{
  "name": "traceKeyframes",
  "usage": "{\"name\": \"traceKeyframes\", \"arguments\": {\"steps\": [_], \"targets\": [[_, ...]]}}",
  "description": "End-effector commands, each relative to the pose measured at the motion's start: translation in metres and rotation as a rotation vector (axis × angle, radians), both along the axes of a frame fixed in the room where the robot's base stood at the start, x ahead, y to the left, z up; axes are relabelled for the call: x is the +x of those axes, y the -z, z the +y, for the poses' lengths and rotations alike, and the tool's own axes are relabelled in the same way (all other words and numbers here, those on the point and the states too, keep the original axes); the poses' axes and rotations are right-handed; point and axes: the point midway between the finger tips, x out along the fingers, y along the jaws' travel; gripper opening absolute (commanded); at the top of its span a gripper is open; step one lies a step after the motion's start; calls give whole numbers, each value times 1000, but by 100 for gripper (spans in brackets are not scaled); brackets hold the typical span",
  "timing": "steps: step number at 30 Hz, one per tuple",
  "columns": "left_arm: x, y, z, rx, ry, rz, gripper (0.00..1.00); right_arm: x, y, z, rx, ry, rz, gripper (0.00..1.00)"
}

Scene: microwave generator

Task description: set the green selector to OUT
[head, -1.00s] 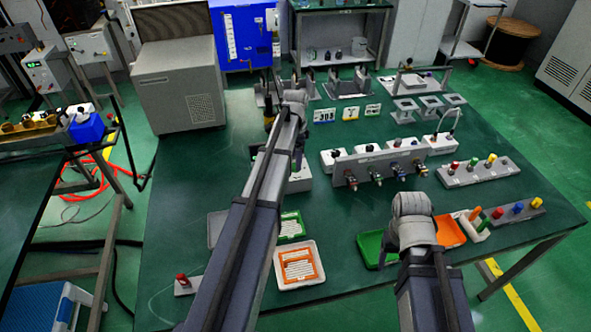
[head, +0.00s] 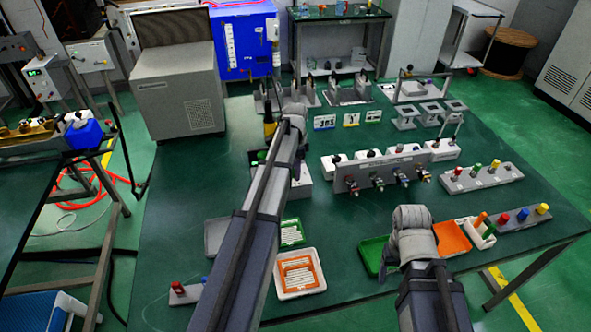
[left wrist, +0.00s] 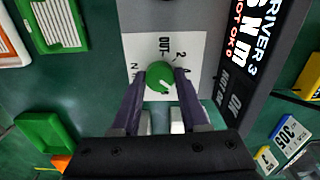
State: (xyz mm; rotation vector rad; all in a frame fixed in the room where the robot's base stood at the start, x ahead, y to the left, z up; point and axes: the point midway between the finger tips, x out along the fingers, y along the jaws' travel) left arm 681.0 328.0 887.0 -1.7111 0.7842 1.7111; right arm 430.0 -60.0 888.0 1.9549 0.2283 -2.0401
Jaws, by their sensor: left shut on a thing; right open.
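The green selector (left wrist: 159,76) shows in the left wrist view as a round knob on a white label plate (left wrist: 137,48). The plate carries the word OUT, a 2 and other partly hidden letters. A pale mark shows on the knob's lower side; I cannot tell which label it points to. My left gripper (left wrist: 160,78) has a finger on each side of the knob and is shut on it. In the head view my left arm hides most of the selector's box (head: 296,187). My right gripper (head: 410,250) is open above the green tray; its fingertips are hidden.
A dark panel with white lettering (left wrist: 255,50) stands close to the right of the knob. In the head view, a grey connector rack (head: 378,173) and a button strip (head: 480,177) stand to the right. Trays (head: 299,283) lie nearer.

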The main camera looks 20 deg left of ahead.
Motion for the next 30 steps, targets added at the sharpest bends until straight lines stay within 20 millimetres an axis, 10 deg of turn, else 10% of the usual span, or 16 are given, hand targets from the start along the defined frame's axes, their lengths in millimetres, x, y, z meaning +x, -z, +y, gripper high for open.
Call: {"name": "traceKeyframes", "arguments": {"steps": [8, 30], "targets": [[0, 0, 0, 0, 0, 0, 0, 0, 0, 0, 0, 0, 0, 68], [0, 0, 0, 0, -315, 0, 0, 0, 0, 0, 0, 0, 0, 68]]}}
